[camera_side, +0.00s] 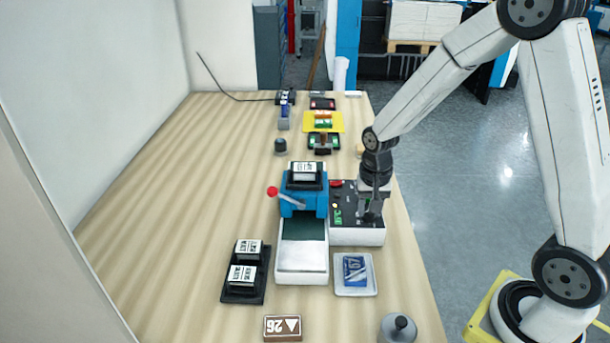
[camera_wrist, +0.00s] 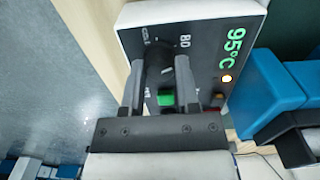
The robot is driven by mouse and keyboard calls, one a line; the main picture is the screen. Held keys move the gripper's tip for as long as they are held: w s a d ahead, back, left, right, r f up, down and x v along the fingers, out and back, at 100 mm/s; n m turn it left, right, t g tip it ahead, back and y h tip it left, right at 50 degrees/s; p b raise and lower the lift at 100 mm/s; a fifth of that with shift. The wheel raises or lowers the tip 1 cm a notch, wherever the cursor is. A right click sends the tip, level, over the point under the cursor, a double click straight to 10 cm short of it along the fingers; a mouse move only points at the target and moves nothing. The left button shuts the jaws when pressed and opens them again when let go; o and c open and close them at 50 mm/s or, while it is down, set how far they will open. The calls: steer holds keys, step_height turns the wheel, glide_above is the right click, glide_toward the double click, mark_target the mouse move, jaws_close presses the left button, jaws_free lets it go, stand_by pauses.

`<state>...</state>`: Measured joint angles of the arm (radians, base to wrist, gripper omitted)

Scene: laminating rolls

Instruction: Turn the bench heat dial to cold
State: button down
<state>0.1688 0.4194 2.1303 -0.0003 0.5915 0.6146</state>
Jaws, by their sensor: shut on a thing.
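The heat dial is a black knob (camera_wrist: 158,55) on the dark face of the control box (camera_wrist: 205,28). My gripper (camera_wrist: 157,75) is shut on the knob, with one finger on each side of it. The face has a marking of 80 and a partly blurred word near the knob. In the side view my gripper (camera_side: 371,208) points down onto the control box (camera_side: 358,237), and the knob is hard to see there. The knob's exact pointer direction is unclear.
The blue laminator (camera_side: 303,204) with a red-knobbed crank (camera_side: 272,191) stands beside the box. The table's left side is clear.

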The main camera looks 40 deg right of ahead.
steer(key=n, duration=1.3)
steer(key=shift+n, duration=0.3)
stand_by(0.3)
steer(key=shift+c, duration=1.7)
jaws_free()
steer(key=shift+r, duration=3.9)
steer(key=shift+s+a, duration=0.1)
